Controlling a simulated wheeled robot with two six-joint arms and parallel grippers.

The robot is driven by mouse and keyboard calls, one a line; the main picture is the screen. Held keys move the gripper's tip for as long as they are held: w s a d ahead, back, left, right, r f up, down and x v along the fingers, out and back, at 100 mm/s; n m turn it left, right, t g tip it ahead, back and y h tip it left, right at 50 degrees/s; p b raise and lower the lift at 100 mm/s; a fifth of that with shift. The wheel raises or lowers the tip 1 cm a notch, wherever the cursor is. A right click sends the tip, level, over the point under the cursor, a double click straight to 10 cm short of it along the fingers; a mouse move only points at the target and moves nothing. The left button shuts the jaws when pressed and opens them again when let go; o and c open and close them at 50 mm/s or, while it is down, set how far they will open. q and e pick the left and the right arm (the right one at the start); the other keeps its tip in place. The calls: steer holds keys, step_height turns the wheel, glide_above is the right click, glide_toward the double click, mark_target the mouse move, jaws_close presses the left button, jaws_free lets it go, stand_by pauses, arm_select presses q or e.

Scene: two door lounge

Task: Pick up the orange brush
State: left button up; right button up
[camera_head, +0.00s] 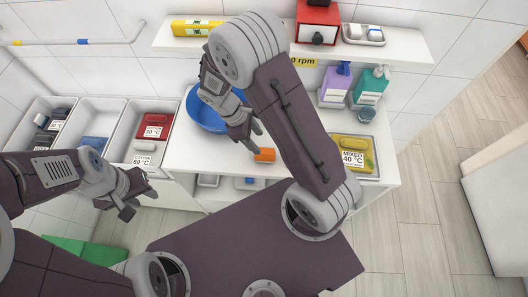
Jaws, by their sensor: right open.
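The orange brush (264,155) lies on the white counter (213,160), in front of the blue basin (206,114). It shows as a small orange block, and part of it may be hidden by my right arm. My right gripper (246,134) is open, just above and left of the brush in the picture, with its fingers pointing down toward the counter. Nothing shows between its fingers. My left gripper (136,196) is open and empty, low at the left in front of the bins.
Bins with sorted items, including a red one (153,130), stand at the left. A shelf (403,45) hangs above the counter.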

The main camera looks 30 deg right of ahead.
mark_target(265, 151)
steer(key=f, duration=0.1)
steer(key=d+f, duration=0.1)
steer(key=f, duration=0.1)
steer(key=shift+w+d+f, duration=0.1)
steer(key=shift+d+f, duration=0.05)
steer(key=shift+d, duration=0.15)
steer(key=f, duration=0.1)
steer(key=s+f, duration=0.2)
steer(key=f, duration=0.1)
steer(key=shift+d+p, duration=0.35)
steer(key=shift+w+d+f, duration=0.2)
steer(key=shift+f, duration=0.2)
jaws_close()
